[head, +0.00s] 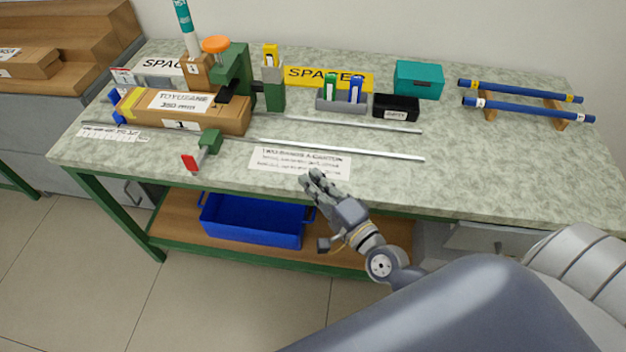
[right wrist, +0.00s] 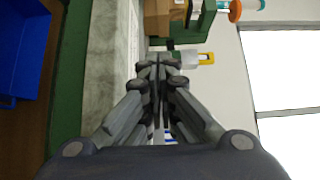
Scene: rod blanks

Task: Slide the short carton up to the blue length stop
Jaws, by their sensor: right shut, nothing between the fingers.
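My right gripper (head: 312,180) is shut and empty over the table's front edge, by the printed card, well right of the carton. In the right wrist view its fingers (right wrist: 157,66) are together, with brown cardboard (right wrist: 160,16) beyond them. My left gripper is not in view.
Two metal rails (head: 340,150) run rightward along the table. A red-ended green clamp (head: 205,147) stands before the carton. Behind are a grey holder (head: 340,106), a black box (head: 396,106) and a teal box (head: 419,79). Blue rods (head: 525,107) lie right. The table's front right is clear.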

